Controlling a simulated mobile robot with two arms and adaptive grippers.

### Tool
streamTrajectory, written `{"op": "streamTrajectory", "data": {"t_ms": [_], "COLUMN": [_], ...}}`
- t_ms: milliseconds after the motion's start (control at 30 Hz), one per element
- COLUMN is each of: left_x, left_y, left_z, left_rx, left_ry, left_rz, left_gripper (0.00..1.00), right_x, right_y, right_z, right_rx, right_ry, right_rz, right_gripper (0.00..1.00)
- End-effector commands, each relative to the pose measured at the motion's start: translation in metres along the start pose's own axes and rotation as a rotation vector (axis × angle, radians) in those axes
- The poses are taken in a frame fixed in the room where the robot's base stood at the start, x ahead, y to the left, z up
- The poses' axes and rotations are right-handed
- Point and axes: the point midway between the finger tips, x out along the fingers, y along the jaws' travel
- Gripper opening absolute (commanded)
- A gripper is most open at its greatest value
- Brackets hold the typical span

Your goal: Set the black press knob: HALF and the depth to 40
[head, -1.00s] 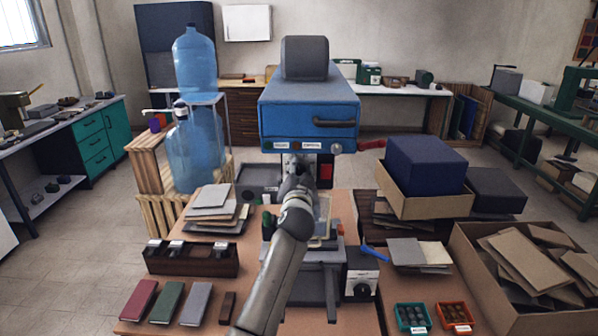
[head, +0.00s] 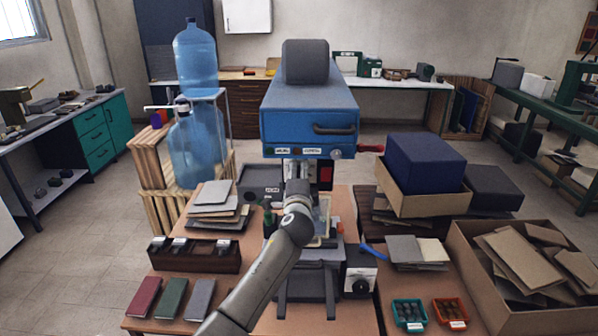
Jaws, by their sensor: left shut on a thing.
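The black press knob (head: 360,286) sits on the front of a white-faced box at the right of the press stand. Its marks are too small to read. The blue press (head: 309,130) stands in the middle, with a dark handle on its front and a red-tipped lever at its right. My left gripper (head: 297,188) is in front of the column under the press head, pointing away from me. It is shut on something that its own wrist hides. I cannot make out a depth scale or its value. My right gripper is out of view.
A blue-handled tool (head: 373,251) lies right of the press. A brown rack (head: 193,256) and coloured covers (head: 172,299) are at left. A box of boards (head: 520,270) and small green (head: 410,313) and orange (head: 450,312) trays are at right.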

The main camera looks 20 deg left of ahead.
Motion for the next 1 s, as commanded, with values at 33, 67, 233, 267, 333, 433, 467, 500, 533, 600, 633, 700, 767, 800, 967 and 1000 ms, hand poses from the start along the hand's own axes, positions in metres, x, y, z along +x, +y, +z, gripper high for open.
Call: {"op": "streamTrajectory", "data": {"t_ms": [33, 67, 233, 267, 333, 433, 467, 500, 533, 600, 633, 700, 767, 800, 967, 1000], "left_x": [0.000, 0.001, 0.000, 0.000, 0.001, 0.000, 0.000, 0.000, 0.000, 0.000, 0.000, 0.000, 0.000, 0.000, 0.000, 0.000], "left_y": [-0.004, -0.004, -0.004, -0.004, -0.005, -0.004, -0.004, -0.004, -0.004, -0.004, -0.004, -0.003, -0.003, -0.003, -0.003, -0.003], "left_z": [0.000, 0.001, 0.000, 0.000, 0.000, 0.000, 0.000, 0.000, 0.000, 0.000, 0.000, 0.000, 0.000, 0.000, -0.001, -0.001], "left_rx": [0.047, 0.075, 0.224, 0.249, 0.303, 0.371, 0.388, 0.411, 0.426, 0.459, 0.470, 0.493, 0.509, 0.518, 0.536, 0.538], "left_ry": [0.000, 0.000, 0.001, 0.000, -0.001, -0.001, -0.001, -0.001, -0.001, 0.000, 0.000, -0.001, -0.001, 0.000, 0.000, 0.000], "left_rz": [-0.002, -0.003, -0.002, -0.002, -0.002, -0.002, -0.002, -0.002, -0.002, -0.002, -0.002, -0.002, -0.002, -0.002, -0.002, -0.002], "left_gripper": [0.06, 0.06, 0.06, 0.06, 0.06, 0.06, 0.06, 0.06, 0.06, 0.06, 0.06, 0.06, 0.06, 0.06, 0.06, 0.06], "right_x": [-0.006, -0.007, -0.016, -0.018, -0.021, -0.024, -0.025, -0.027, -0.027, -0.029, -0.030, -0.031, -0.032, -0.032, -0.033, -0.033], "right_y": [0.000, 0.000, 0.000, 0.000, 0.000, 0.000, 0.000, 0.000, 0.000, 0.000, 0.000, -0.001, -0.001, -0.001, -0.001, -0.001], "right_z": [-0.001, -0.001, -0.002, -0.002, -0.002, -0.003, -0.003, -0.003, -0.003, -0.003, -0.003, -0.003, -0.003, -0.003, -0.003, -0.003], "right_rx": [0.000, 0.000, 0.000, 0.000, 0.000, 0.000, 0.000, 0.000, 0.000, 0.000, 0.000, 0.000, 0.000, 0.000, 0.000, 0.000], "right_ry": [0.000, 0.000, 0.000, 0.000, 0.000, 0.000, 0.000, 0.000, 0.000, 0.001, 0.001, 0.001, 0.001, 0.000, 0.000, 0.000], "right_rz": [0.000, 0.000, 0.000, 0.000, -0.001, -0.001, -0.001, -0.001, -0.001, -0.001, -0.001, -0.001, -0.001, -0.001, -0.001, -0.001], "right_gripper": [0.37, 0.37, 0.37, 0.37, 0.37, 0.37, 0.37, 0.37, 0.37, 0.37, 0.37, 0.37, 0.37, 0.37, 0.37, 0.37]}}
